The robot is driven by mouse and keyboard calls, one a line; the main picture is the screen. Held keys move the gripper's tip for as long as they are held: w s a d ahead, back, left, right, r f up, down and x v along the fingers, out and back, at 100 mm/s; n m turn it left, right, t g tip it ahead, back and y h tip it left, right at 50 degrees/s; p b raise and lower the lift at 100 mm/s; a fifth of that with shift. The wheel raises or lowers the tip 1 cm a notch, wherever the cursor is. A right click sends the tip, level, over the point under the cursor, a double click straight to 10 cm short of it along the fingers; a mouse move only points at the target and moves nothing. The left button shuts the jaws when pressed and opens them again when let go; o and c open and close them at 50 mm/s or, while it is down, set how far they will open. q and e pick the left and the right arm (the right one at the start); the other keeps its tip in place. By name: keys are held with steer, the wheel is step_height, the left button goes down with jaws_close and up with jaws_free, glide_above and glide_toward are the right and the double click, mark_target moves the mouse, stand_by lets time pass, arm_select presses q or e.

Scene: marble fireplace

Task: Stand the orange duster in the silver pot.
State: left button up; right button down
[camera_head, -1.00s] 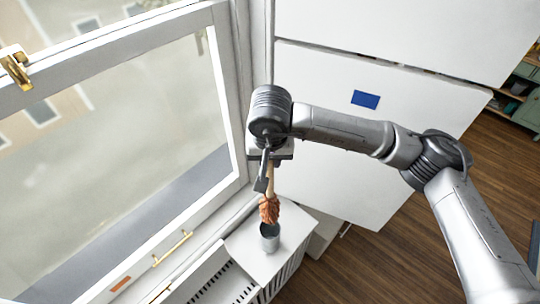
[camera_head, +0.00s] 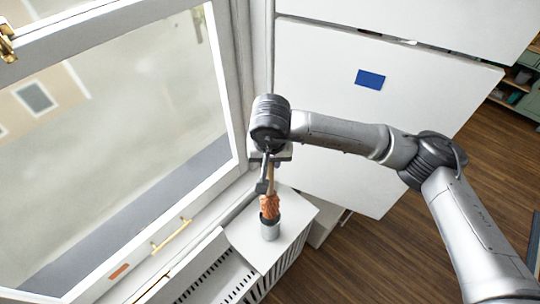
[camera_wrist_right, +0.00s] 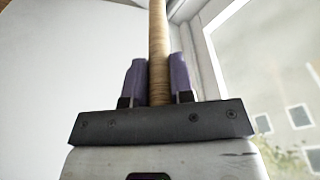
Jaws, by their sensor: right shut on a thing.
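The orange duster (camera_head: 269,206) hangs head down from my right gripper (camera_head: 267,178) in the head view. Its orange head is at the mouth of the silver pot (camera_head: 270,231), and the lower end of the head is hidden by the pot's rim or inside it. The pot stands upright on a white ledge. In the right wrist view, my right gripper (camera_wrist_right: 158,82) is shut on the duster's pale wooden handle (camera_wrist_right: 158,45), with a purple finger on each side. My left gripper is not in view.
The white ledge (camera_head: 293,217) has bare room around the pot, with a slotted white cover (camera_head: 215,278) beside it. A window (camera_head: 130,110) with a brass handle (camera_head: 172,235) stands to the left. A white panel with a blue rectangle (camera_head: 370,79) is behind my arm.

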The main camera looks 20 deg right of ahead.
mark_target(270, 178)
steer(key=shift+f+b, duration=1.4)
steer(key=shift+f, duration=0.45)
step_height(270, 178, down, 5)
steer(key=b, duration=0.4)
steer(key=shift+f+b, duration=0.7)
steer(key=shift+b, duration=0.15)
steer(key=shift+f, duration=0.15)
steer(key=c, duration=1)
jaws_free()
steer(key=shift+c, duration=0.2)
steer(key=shift+o, duration=0.7)
